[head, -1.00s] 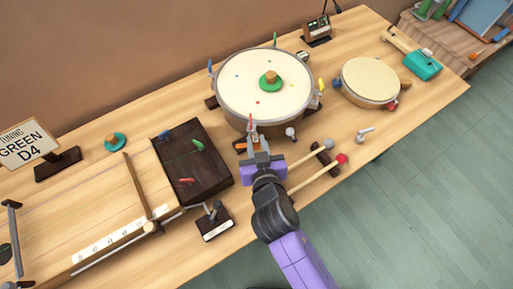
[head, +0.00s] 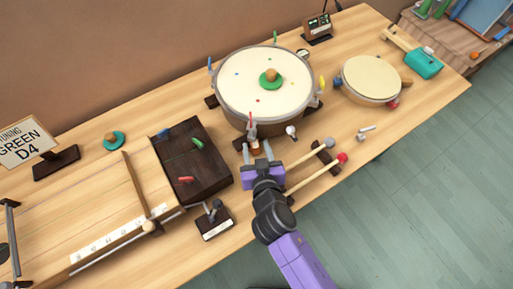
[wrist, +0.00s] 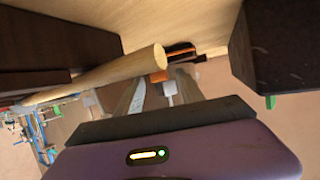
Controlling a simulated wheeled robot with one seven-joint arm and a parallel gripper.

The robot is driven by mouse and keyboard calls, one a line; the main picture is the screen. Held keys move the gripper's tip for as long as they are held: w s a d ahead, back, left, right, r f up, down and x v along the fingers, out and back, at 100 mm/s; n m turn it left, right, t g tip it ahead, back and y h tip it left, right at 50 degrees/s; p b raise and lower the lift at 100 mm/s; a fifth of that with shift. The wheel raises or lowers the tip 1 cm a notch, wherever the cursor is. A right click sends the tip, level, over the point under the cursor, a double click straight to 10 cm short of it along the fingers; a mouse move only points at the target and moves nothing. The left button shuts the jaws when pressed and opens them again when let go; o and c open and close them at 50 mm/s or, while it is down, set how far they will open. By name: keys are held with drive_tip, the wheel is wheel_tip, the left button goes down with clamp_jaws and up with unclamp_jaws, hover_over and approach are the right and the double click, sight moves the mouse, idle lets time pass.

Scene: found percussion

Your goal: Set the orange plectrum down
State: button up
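My gripper (head: 257,150) is in front of the big drum (head: 264,88), low over the table, with its two fingers apart. A small orange-brown patch (head: 256,150) shows between the fingertips and the drum's front edge; it may be the orange plectrum, but it is too small to be sure. In the wrist view, a small orange piece (wrist: 159,76) lies just beyond the fingers (wrist: 160,92), beside a dark slotted thing. I see no finger closed on it. Its full outline is hidden.
Two mallets (head: 318,172) lie on a dark rest right of my gripper. A dark wooden box (head: 190,165) with coloured picks stands left. A small drum (head: 370,80) is at the right. Table (head: 440,95) is bare at the far right.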

drive_tip(key=shift+r, duration=0.15)
drive_tip(key=b+v, duration=0.1)
drive_tip(key=v, duration=1.1)
drive_tip(key=shift+r, duration=0.1)
drive_tip(key=shift+g, duration=0.4)
drive_tip(key=s+d, duration=0.3)
drive_tip(key=s+d+f, duration=0.1)
drive_tip(key=s+d, duration=0.2)
drive_tip(key=shift+s+d+f, duration=0.2)
drive_tip(key=shift+s+d, duration=0.05)
drive_tip(key=shift+d, duration=0.15)
drive_tip(key=s+d+r+m+t, duration=0.1)
drive_tip(key=s+d+r, duration=0.4)
drive_tip(key=s, duration=0.5)
drive_tip(key=d, duration=0.2)
drive_tip(key=shift+d+r+h, duration=0.3)
drive_tip(key=shift+d, duration=0.1)
drive_tip(key=shift+o, duration=0.6)
drive_tip(key=s+d+r+m+t+h, duration=0.1)
drive_tip(key=s+d+r+h, duration=0.1)
drive_tip(key=s+d+r, duration=0.2)
wheel_tip(320, 180, up, 3)
drive_tip(key=shift+s+d+r, duration=0.1)
drive_tip(key=shift+s+d, duration=0.1)
drive_tip(key=shift+s, duration=0.3)
